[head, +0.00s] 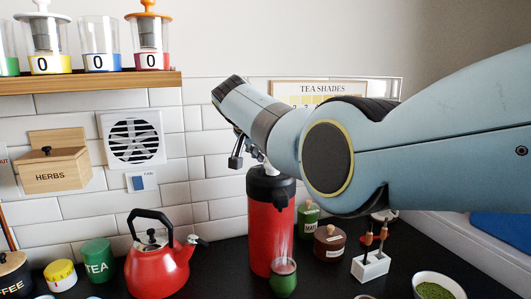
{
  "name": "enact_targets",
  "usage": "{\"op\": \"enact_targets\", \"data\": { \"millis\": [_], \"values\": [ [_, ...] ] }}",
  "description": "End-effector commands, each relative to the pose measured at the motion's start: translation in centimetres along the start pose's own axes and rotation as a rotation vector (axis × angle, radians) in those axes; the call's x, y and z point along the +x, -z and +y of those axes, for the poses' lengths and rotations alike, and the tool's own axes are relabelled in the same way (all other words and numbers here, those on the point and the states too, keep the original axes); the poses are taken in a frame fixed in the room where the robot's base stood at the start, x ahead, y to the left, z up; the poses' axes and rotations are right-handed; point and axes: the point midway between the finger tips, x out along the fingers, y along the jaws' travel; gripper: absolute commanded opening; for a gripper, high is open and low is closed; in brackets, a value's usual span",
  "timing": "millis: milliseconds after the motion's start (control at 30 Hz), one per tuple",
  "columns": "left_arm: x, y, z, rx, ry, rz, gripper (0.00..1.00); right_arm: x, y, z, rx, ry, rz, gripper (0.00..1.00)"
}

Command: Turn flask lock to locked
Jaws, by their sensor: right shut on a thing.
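The red flask (262,235) stands upright on the dark worktop, with a black top (270,184). My right arm comes in from the right across the flask's upper end. My right gripper (247,153) is just above the flask's black top, shut on a small part there that looks like the flask lock. The lock is mostly hidden by the gripper and arm, so its setting cannot be read. A green cup (284,282) stands against the flask's front, with pale streaks above it. My left gripper is not in view.
A red kettle (157,270) stands left of the flask. A brown jar (328,243), a green jar (307,218) and a white holder (370,268) with upright tools stand to its right. A green-filled bowl (437,288) is at the front right. A wooden shelf (100,82) holds containers at upper left.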

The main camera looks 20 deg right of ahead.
Motion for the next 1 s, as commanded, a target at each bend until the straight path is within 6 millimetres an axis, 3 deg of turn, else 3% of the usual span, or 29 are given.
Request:
{"op": "enact_targets", "data": {
  "millis": [33,700,733,833,1000],
  "values": [
    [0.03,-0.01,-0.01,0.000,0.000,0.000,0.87,0.29,-0.74,0.11,-0.005,-0.006,-0.013,0.00],
    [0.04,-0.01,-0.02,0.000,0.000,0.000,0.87,0.36,-0.87,0.14,-0.006,-0.007,-0.015,0.00],
    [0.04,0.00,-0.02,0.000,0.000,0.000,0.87,0.36,-0.87,0.14,-0.006,-0.007,-0.016,0.18],
    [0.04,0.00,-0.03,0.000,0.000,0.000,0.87,0.33,-0.76,0.12,-0.005,-0.006,-0.014,0.32],
    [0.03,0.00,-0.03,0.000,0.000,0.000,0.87,0.23,-0.50,0.09,-0.004,-0.004,-0.009,0.33]
  ]
}}
